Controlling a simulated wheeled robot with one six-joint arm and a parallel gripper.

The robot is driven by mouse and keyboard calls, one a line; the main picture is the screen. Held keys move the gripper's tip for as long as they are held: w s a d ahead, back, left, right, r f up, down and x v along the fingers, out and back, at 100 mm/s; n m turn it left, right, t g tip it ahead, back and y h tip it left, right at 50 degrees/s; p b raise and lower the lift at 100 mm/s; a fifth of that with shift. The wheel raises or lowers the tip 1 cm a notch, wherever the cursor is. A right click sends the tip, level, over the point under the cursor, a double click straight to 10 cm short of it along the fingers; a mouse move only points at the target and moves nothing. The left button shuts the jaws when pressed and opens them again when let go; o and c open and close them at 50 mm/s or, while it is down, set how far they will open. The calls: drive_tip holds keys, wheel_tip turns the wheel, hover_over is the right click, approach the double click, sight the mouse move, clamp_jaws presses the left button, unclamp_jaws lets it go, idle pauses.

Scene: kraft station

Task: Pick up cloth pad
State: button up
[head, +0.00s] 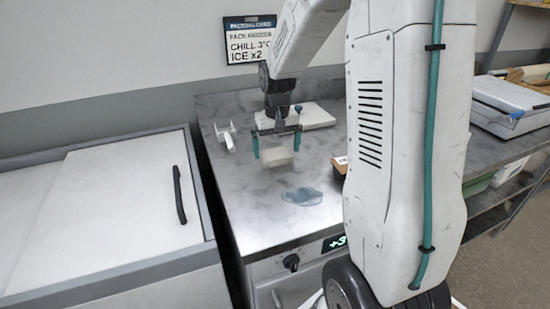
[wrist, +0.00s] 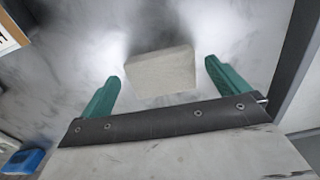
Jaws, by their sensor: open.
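The cloth pad (head: 279,157) is a small pale beige block on the grey marbled counter (head: 250,215). In the wrist view the pad (wrist: 160,74) lies flat, ahead of and between my two teal fingers, with space on both sides. My gripper (head: 277,144) is open and empty, with its fingers pointing down around the pad's far side in the head view. It also shows in the wrist view (wrist: 163,70). I cannot tell exactly how high the fingertips are above the counter. In the head view my fingers cover little of the pad.
A bluish wet-looking patch (head: 302,196) lies in front of the pad. A white slab (head: 308,116) lies behind my gripper and a white bracket-like item (head: 228,137) to its left. A brown-edged box (head: 340,163) stands to the right. A white chest (head: 110,205) adjoins the counter's left.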

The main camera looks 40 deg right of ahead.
sight(277, 157)
wheel_tip(277, 157, down, 3)
drive_tip(key=shift+f, duration=0.15)
drive_tip(key=c, duration=0.7)
drive_tip(key=shift+c, duration=0.2)
wheel_tip(277, 157, up, 10)
drive_tip(key=shift+o, duration=0.4)
